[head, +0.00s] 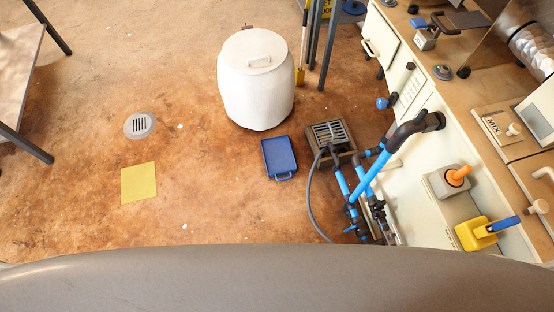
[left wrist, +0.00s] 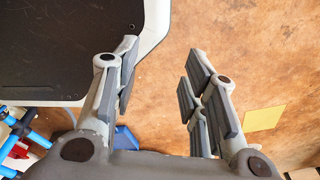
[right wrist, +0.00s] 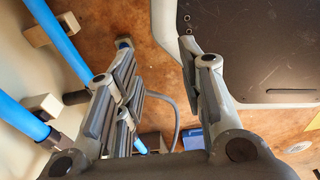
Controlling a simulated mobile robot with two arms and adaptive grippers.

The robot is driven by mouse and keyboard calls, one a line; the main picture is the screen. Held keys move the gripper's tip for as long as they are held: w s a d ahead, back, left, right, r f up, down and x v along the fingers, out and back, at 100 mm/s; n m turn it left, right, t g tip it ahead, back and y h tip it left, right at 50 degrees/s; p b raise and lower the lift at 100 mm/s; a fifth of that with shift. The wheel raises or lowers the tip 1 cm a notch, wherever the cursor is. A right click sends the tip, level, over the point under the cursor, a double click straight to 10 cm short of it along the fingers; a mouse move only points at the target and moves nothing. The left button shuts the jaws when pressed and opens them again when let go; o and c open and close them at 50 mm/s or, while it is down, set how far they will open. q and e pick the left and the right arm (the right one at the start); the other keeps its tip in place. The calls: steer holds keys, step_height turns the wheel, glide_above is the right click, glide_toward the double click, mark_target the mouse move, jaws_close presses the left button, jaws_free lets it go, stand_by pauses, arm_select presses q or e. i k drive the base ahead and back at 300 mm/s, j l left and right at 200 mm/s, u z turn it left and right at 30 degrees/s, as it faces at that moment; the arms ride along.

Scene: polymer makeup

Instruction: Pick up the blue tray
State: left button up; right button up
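The blue tray (head: 279,157) lies flat on the brown floor in the head view, with its handle at the lower end. It is right of the yellow square and below the white drum. A part of it shows in the left wrist view (left wrist: 127,139), behind my left gripper, and in the right wrist view (right wrist: 193,139). My left gripper (left wrist: 158,82) is open and empty, its fingers wide apart above the floor. My right gripper (right wrist: 158,72) is open and empty too. Neither gripper touches the tray, and neither shows in the head view.
A white drum (head: 256,85) stands above the tray. A floor grate (head: 331,134) with blue pipes (head: 372,176) and a dark hose is close on its right, beside the counter (head: 470,90). A yellow square (head: 138,182) and a round drain (head: 139,125) lie left on open floor.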

mark_target(279, 158)
steer(key=i+j+z, duration=0.35)
steer(key=j, duration=0.35)
steer(key=i+j+z, duration=0.15)
steer(key=j, duration=0.25)
steer(key=i+l, duration=0.05)
steer(key=i, duration=0.05)
